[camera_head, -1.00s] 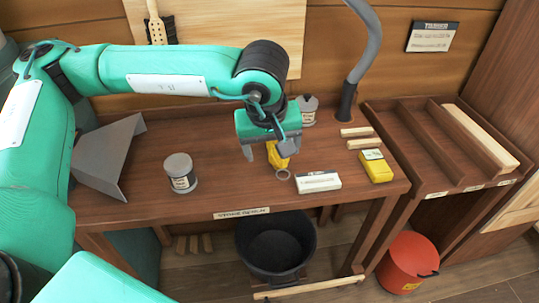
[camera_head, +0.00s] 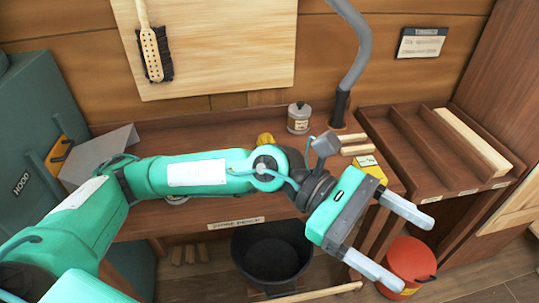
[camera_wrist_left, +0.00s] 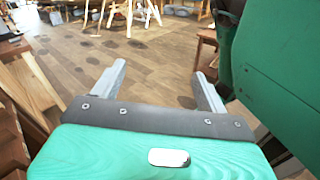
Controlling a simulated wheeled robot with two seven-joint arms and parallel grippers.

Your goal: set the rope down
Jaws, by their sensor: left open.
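No rope can be made out in either view. My left gripper (camera_head: 415,255) is open, with its two grey fingers spread and nothing between them. It is in front of the bench's right end and points to the lower right, over the red bin (camera_head: 405,258) as seen from the head. My left arm hides much of the bench top. My right gripper does not show.
The bench (camera_head: 190,128) carries a grey-lidded jar (camera_head: 299,117), a yellow box (camera_head: 371,167) and a partly hidden yellow thing (camera_head: 265,139). A slotted wooden rack (camera_head: 408,140) stands to its right. A black bucket (camera_head: 270,258) is under the bench.

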